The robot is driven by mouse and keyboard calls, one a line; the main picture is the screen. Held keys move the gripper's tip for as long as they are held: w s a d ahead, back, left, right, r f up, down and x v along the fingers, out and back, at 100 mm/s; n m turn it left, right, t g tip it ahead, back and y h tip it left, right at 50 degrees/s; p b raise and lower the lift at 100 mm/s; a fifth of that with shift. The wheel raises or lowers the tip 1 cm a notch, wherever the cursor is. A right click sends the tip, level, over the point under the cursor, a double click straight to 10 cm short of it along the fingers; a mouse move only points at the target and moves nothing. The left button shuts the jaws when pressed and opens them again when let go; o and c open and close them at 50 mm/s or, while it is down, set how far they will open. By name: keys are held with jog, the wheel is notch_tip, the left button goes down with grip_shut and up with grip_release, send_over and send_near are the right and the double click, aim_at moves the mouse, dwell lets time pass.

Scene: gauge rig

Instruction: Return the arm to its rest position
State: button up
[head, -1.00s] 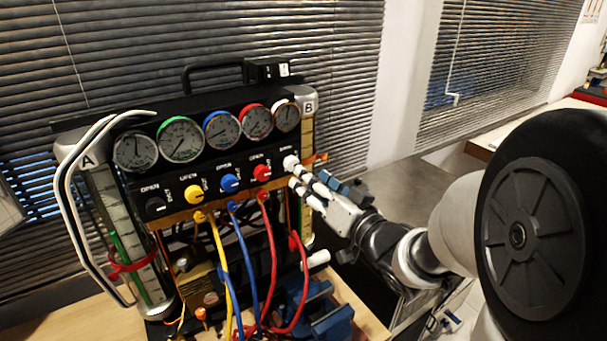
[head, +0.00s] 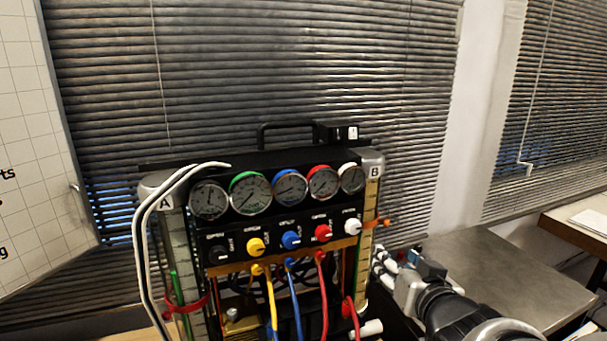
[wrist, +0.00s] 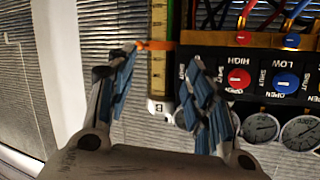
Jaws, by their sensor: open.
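My gripper (head: 384,264) is at the lower right of the gauge rig in the head view, beside the column marked B (head: 371,200). In the wrist view my gripper (wrist: 160,62) has its two blue-padded fingers spread with nothing between them in their grasp. The white knob (head: 352,226) on the rig's panel is up and left of the fingers and apart from them. My arm reaches in from the lower right of the head view, and most of it is out of the picture.
The rig has several gauges (head: 251,194), a blue knob (head: 291,240) and a red knob (head: 323,233). Yellow, blue and red hoses (head: 323,290) hang below. An orange-tipped piece (head: 388,223) sticks out beside column B. A grey table (head: 510,285) lies at right, its visible top clear.

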jog(key=s+a+f+g, duration=0.2)
jog(key=s+g, duration=0.1)
jog(key=s, duration=0.5)
jog(key=s+a+f+n+g, duration=0.1)
jog(key=s+a+f+g, duration=0.1)
jog(key=s, duration=0.7)
jog(key=s+a+f+n+g, duration=0.1)
jog(key=s+a+f+g, duration=0.1)
jog(key=s+g, duration=0.3)
jog(key=s, duration=0.4)
jog(key=shift+c, duration=0.5)
